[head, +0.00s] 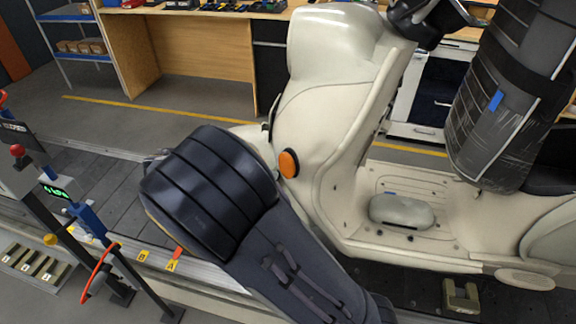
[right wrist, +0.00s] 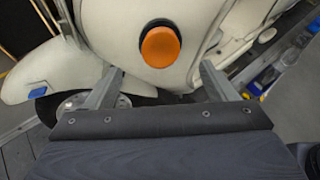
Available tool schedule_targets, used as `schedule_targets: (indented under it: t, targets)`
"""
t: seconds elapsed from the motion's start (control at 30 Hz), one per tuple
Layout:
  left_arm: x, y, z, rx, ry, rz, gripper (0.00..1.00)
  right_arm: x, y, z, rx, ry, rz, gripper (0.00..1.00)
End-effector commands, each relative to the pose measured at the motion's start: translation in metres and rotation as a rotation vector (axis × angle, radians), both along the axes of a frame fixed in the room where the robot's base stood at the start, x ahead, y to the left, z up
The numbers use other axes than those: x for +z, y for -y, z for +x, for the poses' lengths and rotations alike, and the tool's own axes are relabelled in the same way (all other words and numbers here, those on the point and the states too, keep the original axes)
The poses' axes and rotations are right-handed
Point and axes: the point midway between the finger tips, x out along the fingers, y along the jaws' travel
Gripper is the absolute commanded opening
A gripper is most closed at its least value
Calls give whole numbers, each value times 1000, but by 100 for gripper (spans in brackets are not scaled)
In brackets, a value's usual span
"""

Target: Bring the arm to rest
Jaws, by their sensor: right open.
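My right gripper (right wrist: 161,70) is open in the right wrist view, its two grey fingers wide apart with nothing between them. Beyond the fingertips is the cream scooter's body (right wrist: 205,25) with a round orange reflector (right wrist: 160,46); I cannot tell the exact gap. In the head view the scooter (head: 325,130) stands on the slat conveyor, with its orange reflector (head: 289,163) just right of my dark ridged arm. That arm covers the scooter's front, and the right gripper's fingers do not show there. My left gripper is in neither view.
A post with a red knob (head: 17,150) and an orange ring (head: 99,273) stand at the left, near the conveyor's edge. The conveyor's slats (head: 95,185) are bare behind them. A wooden bench (head: 205,50) and a blue shelf (head: 68,13) stand at the back, beyond open floor.

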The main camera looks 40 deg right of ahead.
Motion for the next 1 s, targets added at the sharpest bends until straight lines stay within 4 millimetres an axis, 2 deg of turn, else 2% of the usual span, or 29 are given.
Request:
schedule_targets:
  t: [0.2, 0.57, 0.67, 0.77, 0.87, 1.0]
  targets:
    - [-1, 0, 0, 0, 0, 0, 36, 5, -10, 0, 0, -1, 0, 78]
    - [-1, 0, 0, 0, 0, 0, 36, 4, -9, -1, -1, -1, 2, 78]
    - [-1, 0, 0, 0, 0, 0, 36, -1, -3, -6, -28, 8, 45, 78]
    - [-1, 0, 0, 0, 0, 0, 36, -17, 11, -24, -115, 44, 186, 78]
    - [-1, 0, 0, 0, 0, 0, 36, -39, 23, -54, -271, 121, 406, 78]
    - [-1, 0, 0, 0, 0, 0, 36, -56, 22, -101, -555, 278, 730, 78]
